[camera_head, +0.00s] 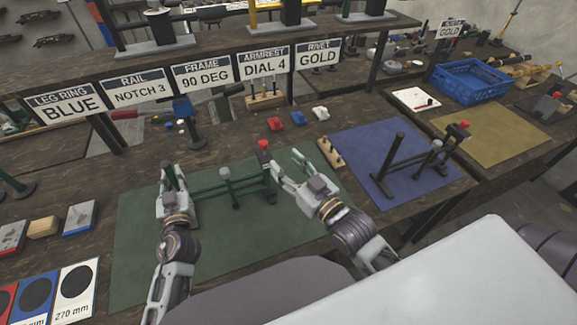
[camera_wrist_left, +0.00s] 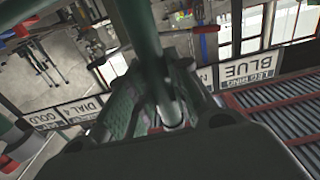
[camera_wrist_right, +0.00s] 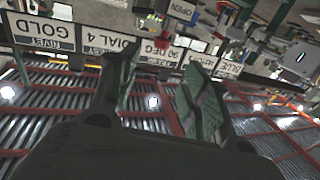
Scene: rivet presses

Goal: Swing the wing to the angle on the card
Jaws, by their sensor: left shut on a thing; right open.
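The card (camera_head: 203,75) on the shelf edge reads FRAME 90 DEG. A green frame (camera_head: 230,183) with upright posts and rails stands on the green mat (camera_head: 140,255). A red-topped post (camera_head: 264,147) stands at its right end. My left gripper (camera_head: 171,180) is shut on a green post at the frame's left end; the post (camera_wrist_left: 147,35) also runs between the fingers in the left wrist view. How that post joins the wing is hidden by the gripper. My right gripper (camera_head: 287,165) is open and empty beside the frame's right end; its fingers are apart in the right wrist view (camera_wrist_right: 150,75).
A dark frame (camera_head: 410,170) stands on a blue mat (camera_head: 365,145) to the right. Red, blue and white small parts (camera_head: 298,118) lie behind the green mat. A blue crate (camera_head: 470,82) is at the far right. Sample cards (camera_head: 75,290) lie front left.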

